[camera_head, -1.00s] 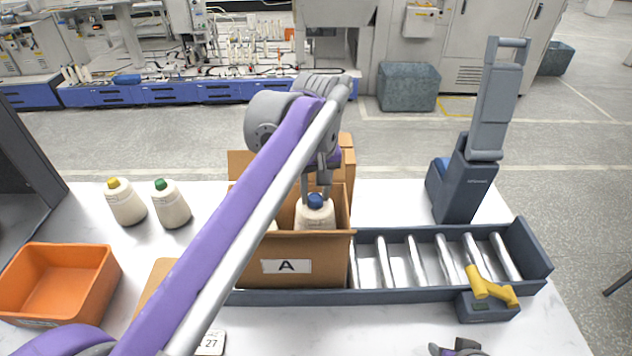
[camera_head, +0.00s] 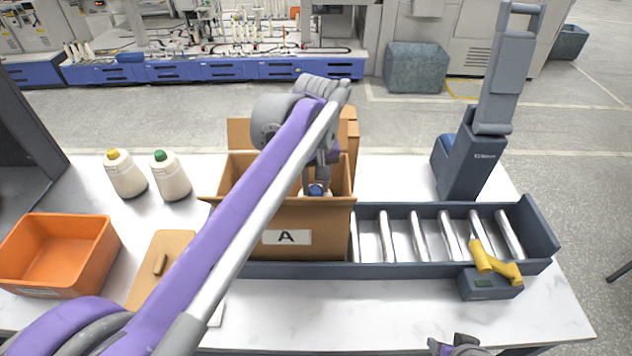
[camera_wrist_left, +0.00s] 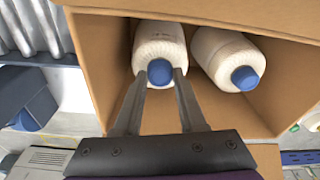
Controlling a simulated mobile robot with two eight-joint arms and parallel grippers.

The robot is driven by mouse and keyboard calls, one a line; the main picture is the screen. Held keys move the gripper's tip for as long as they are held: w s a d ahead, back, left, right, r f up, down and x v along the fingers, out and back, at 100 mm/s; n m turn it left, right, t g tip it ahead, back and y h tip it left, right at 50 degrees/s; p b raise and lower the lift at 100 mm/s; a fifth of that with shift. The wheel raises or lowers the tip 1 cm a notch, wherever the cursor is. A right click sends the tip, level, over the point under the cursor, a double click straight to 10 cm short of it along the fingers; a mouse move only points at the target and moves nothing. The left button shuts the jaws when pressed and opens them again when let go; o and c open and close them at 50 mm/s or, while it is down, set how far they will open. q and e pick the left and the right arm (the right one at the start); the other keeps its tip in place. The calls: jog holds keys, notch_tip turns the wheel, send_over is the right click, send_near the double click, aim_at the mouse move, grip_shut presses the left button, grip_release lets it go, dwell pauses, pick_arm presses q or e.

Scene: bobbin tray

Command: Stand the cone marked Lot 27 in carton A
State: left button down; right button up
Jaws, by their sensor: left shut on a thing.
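Carton A (camera_head: 310,245) is an open brown box with an "A" label on its front. My left gripper (camera_wrist_left: 160,75) points down into it, shut on the blue tip of a white cone (camera_wrist_left: 160,38). In the head view only the cone's blue tip (camera_head: 316,190) and a little white show above the front wall. A second blue-tipped white cone (camera_wrist_left: 222,52) is beside it in the carton in the wrist view. No lot mark is readable on either cone. My right gripper (camera_head: 456,346) shows only partly at the bottom edge.
Carton A sits on a roller conveyor (camera_head: 400,268) with a yellow-handled scanner (camera_head: 490,262) at its right. Yellow- and green-tipped cones (camera_head: 125,175) (camera_head: 171,178) stand left. An orange bin (camera_head: 55,255) and a brown board (camera_head: 160,262) are at front left.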

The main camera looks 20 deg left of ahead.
pick_arm(q)
jog(key=shift+c, duration=2)
grip_release()
notch_tip(320, 180, up, 11)
jog(key=s+p, duration=0.1)
jog(key=shift+d, duration=0.3)
jog(key=shift+s+f, duration=0.1)
